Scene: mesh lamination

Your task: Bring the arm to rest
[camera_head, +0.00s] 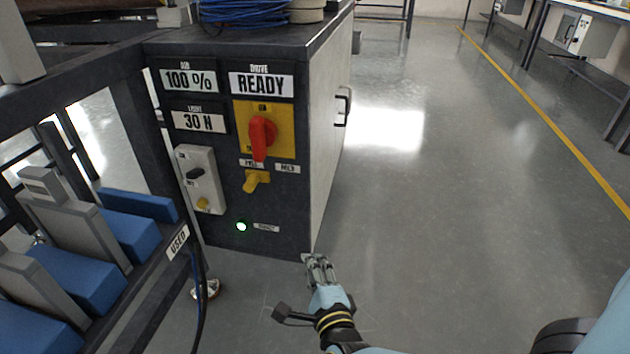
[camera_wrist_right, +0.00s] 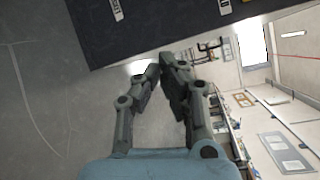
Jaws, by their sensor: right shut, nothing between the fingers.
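My right gripper (camera_head: 318,264) is at the bottom middle of the head view, in front of the lower corner of the dark control cabinet (camera_head: 225,232). Its fingers are shut with nothing between them. In the right wrist view the two grey fingers (camera_wrist_right: 163,72) come together at their tips, and the cabinet's dark face (camera_wrist_right: 160,22) lies beyond them. I cannot tell whether the gripper touches the cabinet. My left gripper is not in view.
A rack with blue blocks (camera_head: 130,232) stands at the left. The floor (camera_head: 450,200) to the right is clear.

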